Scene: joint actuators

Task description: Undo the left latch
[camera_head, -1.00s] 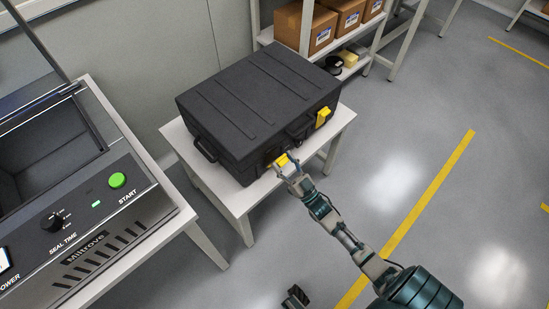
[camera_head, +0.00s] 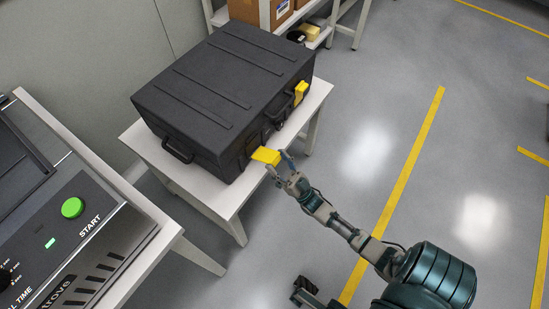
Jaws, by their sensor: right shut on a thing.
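A black hard case (camera_head: 222,88) lies closed on a small white table (camera_head: 226,201). On its front side are two yellow latches. The left latch (camera_head: 266,156) sticks out from the case front, swung away from the body. The right latch (camera_head: 301,92) lies flat against the case beyond the front handle (camera_head: 283,112). My right gripper (camera_head: 279,164) is at the left latch, its fingers shut on the outer edge. Part of the latch is hidden by the fingers. Of my left arm, only a dark end (camera_head: 305,288) may show at the bottom; its gripper cannot be made out.
A sealing machine (camera_head: 75,245) with a green start button (camera_head: 72,208) stands on a bench at the left. A shelf with cardboard boxes (camera_head: 278,10) is behind the case. The floor to the right is clear, with yellow lines.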

